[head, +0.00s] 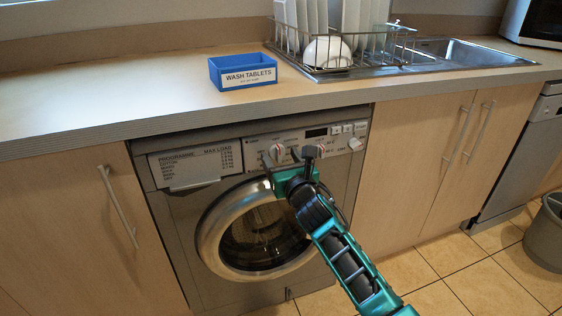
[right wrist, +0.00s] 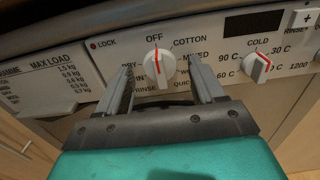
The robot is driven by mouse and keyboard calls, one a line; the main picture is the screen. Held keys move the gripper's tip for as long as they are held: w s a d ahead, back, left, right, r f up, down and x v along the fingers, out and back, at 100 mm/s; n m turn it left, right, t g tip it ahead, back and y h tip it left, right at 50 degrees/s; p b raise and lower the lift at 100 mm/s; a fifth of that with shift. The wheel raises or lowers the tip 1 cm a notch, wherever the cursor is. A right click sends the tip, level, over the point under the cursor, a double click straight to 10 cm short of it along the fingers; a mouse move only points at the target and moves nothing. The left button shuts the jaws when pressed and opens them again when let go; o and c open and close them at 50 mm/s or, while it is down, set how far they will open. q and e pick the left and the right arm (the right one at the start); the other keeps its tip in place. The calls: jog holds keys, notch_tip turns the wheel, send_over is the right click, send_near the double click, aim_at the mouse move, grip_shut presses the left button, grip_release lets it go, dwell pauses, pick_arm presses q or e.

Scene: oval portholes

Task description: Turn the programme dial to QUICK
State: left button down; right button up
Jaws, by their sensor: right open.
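The washing machine (head: 255,260) stands under the counter, its round door shut. The programme dial (right wrist: 159,64) is a white knob with a red line that points up to OFF in the right wrist view. QUICK (right wrist: 183,86) is printed at its lower right, partly hidden by a finger. My right gripper (right wrist: 160,75) is open, with one finger on each side of the dial; I cannot tell whether they touch it. In the head view my right gripper (head: 292,155) is at the control panel and hides part of it. My left gripper is not in view.
A second dial (right wrist: 257,66), for temperature, sits to the right, near my right finger. The detergent drawer (right wrist: 45,88) is to the left. A blue wash tablets box (head: 243,72) and a dish rack (head: 340,45) stand on the counter above.

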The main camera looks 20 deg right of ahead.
jog(key=shift+w, duration=0.25)
jog(key=shift+c, duration=0.3)
jog(key=c, duration=1)
